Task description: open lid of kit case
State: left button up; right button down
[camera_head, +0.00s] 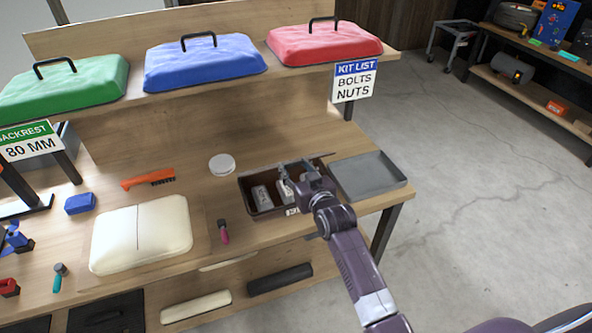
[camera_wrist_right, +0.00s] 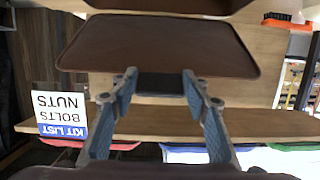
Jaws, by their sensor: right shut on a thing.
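The kit case (camera_head: 262,207) is a dark brown box on the workbench, left of a grey tray. It is open at the top, and small pale boxes (camera_head: 262,197) show inside. Its lid (camera_head: 320,158) is raised at the back and shows as a thin edge, partly hidden by my gripper. In the right wrist view the lid (camera_wrist_right: 160,45) is a broad brown panel. My right gripper (camera_head: 285,168) is over the case. In the wrist view its fingers (camera_wrist_right: 160,82) are shut on a dark part at the lid's edge. My left gripper is not in view.
A grey tray (camera_head: 370,176) stands right of the case. A white round lid (camera_head: 222,164), an orange brush (camera_head: 148,179) and a cream cushion (camera_head: 142,236) lie to the left. A shelf with a kit list sign (camera_head: 354,81) runs above the back.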

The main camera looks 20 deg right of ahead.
jog(key=shift+w+r, duration=0.1)
jog(key=shift+r, duration=0.3)
jog(key=c, duration=1.4)
grip_release()
jog(key=o, duration=0.3)
jog(key=shift+f, duration=0.1)
jog(key=shift+f, duration=0.1)
jog(key=shift+s, duration=0.2)
jog(key=v, duration=1.2)
jog(key=shift+a, duration=0.1)
jog(key=shift+f, duration=0.15)
